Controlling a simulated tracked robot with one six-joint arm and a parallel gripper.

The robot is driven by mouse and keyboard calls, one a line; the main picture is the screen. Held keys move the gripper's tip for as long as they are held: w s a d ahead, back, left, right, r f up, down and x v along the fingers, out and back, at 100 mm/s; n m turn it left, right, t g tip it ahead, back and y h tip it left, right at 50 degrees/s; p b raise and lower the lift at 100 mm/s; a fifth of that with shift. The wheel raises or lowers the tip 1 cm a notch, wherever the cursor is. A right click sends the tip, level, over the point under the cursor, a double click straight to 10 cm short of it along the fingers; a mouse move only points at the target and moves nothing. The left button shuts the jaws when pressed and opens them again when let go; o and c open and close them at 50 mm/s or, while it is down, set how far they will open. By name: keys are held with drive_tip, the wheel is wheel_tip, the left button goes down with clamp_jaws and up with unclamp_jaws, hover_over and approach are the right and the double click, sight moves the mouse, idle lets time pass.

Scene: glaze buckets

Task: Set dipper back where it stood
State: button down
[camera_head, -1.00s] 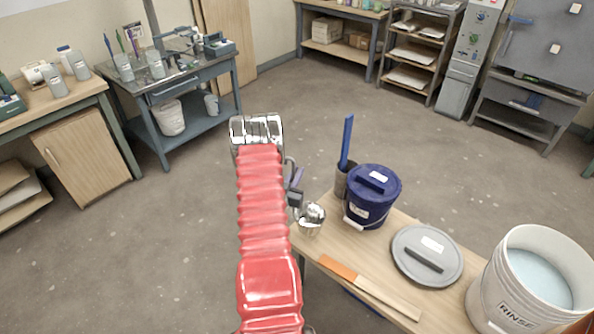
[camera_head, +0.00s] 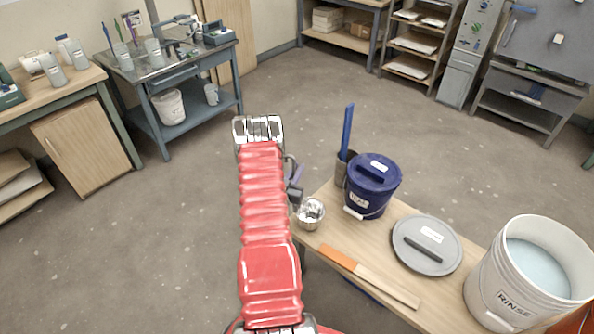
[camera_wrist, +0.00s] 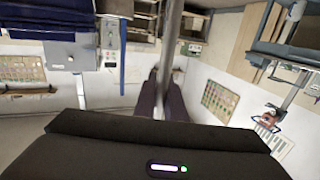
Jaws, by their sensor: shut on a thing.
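The dipper is a shiny metal cup (camera_head: 311,214) with a thin handle. In the head view the cup shows at the left corner of the wooden table, left of the blue bucket (camera_head: 372,186), its open mouth facing up. I cannot tell whether it touches the table. My gripper (camera_head: 296,190) is just up and left of the cup, partly hidden behind my red arm. In the wrist view the grey handle (camera_wrist: 173,50) runs up from between the dark fingers of my gripper (camera_wrist: 165,100), which are shut on it.
On the table (camera_head: 345,240) are a grey lid (camera_head: 427,243), an orange-and-wood stick (camera_head: 370,277) and a white rinse bucket (camera_head: 505,290). A dark holder (camera_head: 342,170) with a blue-handled tool (camera_head: 347,130) stands beside the blue bucket. The floor left of the table is clear.

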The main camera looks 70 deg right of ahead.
drive_tip(key=shift+f, duration=0.4)
drive_tip(key=c, duration=1)
unclamp_jaws()
idle(0.7)
drive_tip(key=shift+a, duration=0.25)
drive_tip(key=shift+a, duration=0.15)
drive_tip(key=shift+w+a+r, duration=0.1)
drive_tip(key=shift+w+a, duration=0.05)
drive_tip(key=shift+a, duration=2.2)
drive_tip(key=shift+w+a+r, duration=0.1)
drive_tip(key=shift+w+a, duration=0.05)
drive_tip(key=shift+a, duration=2.2)
drive_tip(key=shift+w+a, duration=0.15)
drive_tip(key=shift+a, duration=2.2)
